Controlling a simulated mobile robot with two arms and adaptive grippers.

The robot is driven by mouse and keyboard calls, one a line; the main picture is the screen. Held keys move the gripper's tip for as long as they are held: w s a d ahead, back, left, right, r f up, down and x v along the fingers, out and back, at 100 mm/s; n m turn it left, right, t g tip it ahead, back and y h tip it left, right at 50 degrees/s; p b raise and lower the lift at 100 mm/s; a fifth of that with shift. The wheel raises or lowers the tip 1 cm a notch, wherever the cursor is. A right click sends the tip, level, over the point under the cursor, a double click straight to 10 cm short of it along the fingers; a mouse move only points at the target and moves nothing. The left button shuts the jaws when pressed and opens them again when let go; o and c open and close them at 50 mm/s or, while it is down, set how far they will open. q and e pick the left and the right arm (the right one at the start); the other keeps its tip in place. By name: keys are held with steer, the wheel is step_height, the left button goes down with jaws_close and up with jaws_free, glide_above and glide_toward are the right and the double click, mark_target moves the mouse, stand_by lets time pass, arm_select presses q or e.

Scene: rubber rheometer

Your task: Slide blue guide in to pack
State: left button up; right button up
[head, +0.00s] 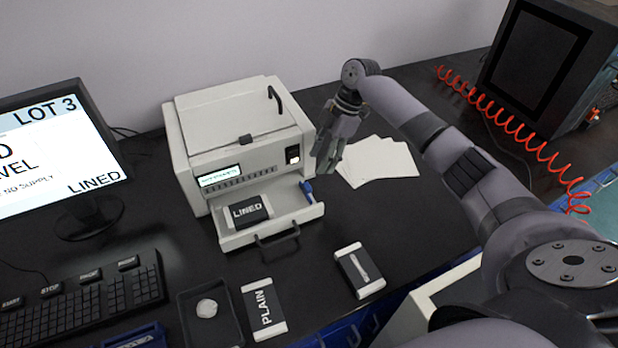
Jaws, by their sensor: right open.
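The blue guide (307,191) stands at the right side of the pulled-out drawer (291,213) of the white machine. A pack marked LINED (247,210), dark with pale ends, lies in the left part of the drawer. A clear gap lies between the guide and the pack. My right gripper (325,166) is open and empty, above and a little right of the guide, beside the machine's front right corner. It appears apart from the guide. My left gripper is out of view.
The white machine (232,125) stands behind the drawer, lid shut. A PLAIN pack (263,309), another pack (360,271) and a dark tray (212,330) lie in front. White sheets (385,165) lie right of my gripper. A red coiled hose (510,122) hangs farther right.

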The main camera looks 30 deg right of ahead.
mark_target(308, 185)
steer(key=p+x, duration=0.1)
steer(key=x, duration=0.7)
steer(key=shift+a+f, duration=0.15)
steer(key=shift+f, duration=0.2)
steer(key=shift+c, duration=0.5)
jaws_close()
